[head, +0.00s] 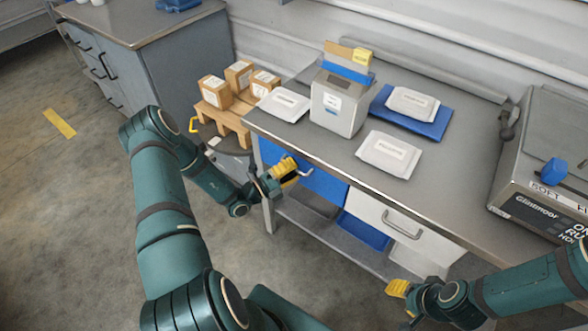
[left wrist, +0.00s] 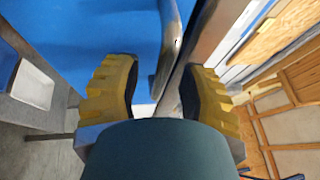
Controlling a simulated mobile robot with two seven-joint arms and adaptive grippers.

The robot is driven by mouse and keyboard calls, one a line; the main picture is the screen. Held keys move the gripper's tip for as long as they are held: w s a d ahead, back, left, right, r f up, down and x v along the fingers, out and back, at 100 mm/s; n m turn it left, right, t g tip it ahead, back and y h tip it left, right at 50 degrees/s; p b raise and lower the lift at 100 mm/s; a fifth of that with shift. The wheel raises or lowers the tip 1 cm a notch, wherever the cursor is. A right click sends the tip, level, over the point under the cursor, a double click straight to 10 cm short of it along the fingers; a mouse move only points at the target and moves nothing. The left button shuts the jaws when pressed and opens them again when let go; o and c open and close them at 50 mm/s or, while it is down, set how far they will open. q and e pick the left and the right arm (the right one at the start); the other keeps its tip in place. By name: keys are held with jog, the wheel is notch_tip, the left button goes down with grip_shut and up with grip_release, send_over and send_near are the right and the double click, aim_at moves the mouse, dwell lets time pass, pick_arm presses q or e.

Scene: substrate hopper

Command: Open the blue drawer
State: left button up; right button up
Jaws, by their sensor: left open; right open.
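The blue drawer (head: 325,186) is under the left part of the grey bench, its front level with the white drawer, so it looks shut. Its metal handle (head: 306,172) is partly hidden by my left gripper (head: 284,174). That gripper is open at the drawer front. In the left wrist view, the blue front (left wrist: 90,30) fills the upper left, and the handle (left wrist: 168,45) shows between the yellow fingers of my left gripper (left wrist: 158,92). I cannot tell whether a finger touches it. My right gripper (head: 398,289) is open and empty, low before the white drawer.
The white drawer (head: 385,222) with its own handle is to the right. The bench top (head: 340,150) holds white packets, a grey bin (head: 338,105) and a blue mat. A lower shelf holds a blue tray (head: 362,232). A wooden stand with boxes is left. Floor at left is clear.

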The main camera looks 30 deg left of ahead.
pick_arm(q)
jog(key=shift+w+d, duration=0.1)
jog(key=shift+w, duration=0.1)
grip_shut()
jog(key=s+a+p, duration=0.1)
jog(key=s+p, duration=0.2)
jog(key=s, duration=2)
jog(key=shift+s+a+p, duration=0.4)
